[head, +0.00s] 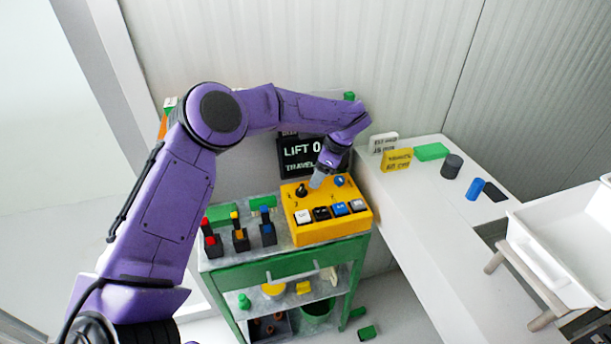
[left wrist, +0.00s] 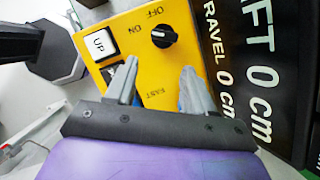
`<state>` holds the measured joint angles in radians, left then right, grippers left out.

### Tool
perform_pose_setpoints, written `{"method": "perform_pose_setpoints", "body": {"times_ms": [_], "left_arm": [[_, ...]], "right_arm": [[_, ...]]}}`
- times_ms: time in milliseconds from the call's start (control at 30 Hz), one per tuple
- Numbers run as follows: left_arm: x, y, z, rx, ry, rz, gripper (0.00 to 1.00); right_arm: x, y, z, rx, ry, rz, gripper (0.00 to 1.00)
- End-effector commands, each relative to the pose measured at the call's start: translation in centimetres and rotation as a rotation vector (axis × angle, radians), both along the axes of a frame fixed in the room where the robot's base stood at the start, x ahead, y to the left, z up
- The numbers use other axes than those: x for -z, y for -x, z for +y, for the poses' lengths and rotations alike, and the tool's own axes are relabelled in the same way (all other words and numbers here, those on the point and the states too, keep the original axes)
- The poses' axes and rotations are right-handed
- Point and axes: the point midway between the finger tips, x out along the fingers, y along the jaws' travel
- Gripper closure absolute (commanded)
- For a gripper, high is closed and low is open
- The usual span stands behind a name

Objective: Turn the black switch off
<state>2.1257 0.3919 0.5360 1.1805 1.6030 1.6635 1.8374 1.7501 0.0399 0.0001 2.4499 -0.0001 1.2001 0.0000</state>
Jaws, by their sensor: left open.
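The black switch (head: 301,190) is a round rotary knob on the sloped top of a yellow control box (head: 352,221). In the left wrist view the black switch (left wrist: 162,36) sits beside printed OFF and ON labels; I cannot tell surely which one its mark points to. My left gripper (head: 318,182) hangs over the box, just right of the switch. In the left wrist view my left gripper (left wrist: 159,72) has its two fingers spread apart, with nothing between them. The switch lies beyond the fingertips, apart from them. My right gripper is not in view.
The box also has a blue knob (head: 340,180) and several push buttons, including a white UP button (left wrist: 100,44). A black LIFT display (head: 298,155) stands behind. Red, yellow and blue levers (head: 238,232) stand left. A white counter (head: 410,220) is at right.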

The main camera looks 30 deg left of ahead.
Motion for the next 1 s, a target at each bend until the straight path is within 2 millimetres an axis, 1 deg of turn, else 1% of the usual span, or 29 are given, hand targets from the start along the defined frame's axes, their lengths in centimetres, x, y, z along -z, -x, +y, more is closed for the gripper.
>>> {"method": "perform_pose_setpoints", "body": {"times_ms": [33, 100, 133, 200, 300, 400, 500, 700, 767, 800, 833, 1000], "left_arm": [[-0.1, 0.4, 1.0, 0.005, -0.001, 0.020, 0.47], [0.3, 0.4, 2.7, 0.006, -0.005, 0.028, 0.47], [0.7, 0.4, 3.2, 0.007, -0.006, 0.034, 0.47], [2.7, 0.2, 3.5, 0.010, -0.007, 0.039, 0.47], [4.5, 0.1, 4.1, 0.009, -0.010, 0.038, 0.47], [5.5, 0.1, 4.5, 0.009, -0.009, 0.037, 0.47], [6.0, 0.2, 4.6, 0.009, -0.009, 0.035, 0.47], [6.2, 0.1, 4.6, 0.009, -0.009, 0.036, 0.47], [6.1, 0.1, 4.5, 0.009, -0.009, 0.036, 0.66], [6.1, 0.1, 4.5, 0.009, -0.008, 0.035, 0.79], [6.1, 0.1, 4.5, 0.009, -0.007, 0.036, 0.88], [6.2, 0.1, 4.4, 0.012, -0.006, 0.036, 0.88]], "right_arm": [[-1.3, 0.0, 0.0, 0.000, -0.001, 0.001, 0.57], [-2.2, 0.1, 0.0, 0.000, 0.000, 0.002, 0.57], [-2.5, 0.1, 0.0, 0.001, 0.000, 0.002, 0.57], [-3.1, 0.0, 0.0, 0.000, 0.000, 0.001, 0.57], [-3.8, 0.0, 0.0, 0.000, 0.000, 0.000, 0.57], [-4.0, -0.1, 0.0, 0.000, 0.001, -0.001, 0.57], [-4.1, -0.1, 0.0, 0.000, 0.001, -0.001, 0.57], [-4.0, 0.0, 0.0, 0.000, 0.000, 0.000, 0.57], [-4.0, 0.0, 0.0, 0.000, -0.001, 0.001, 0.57], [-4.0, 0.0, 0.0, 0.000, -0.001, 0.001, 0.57], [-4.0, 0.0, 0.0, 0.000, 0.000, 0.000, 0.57], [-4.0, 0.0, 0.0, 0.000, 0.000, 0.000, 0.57]]}}
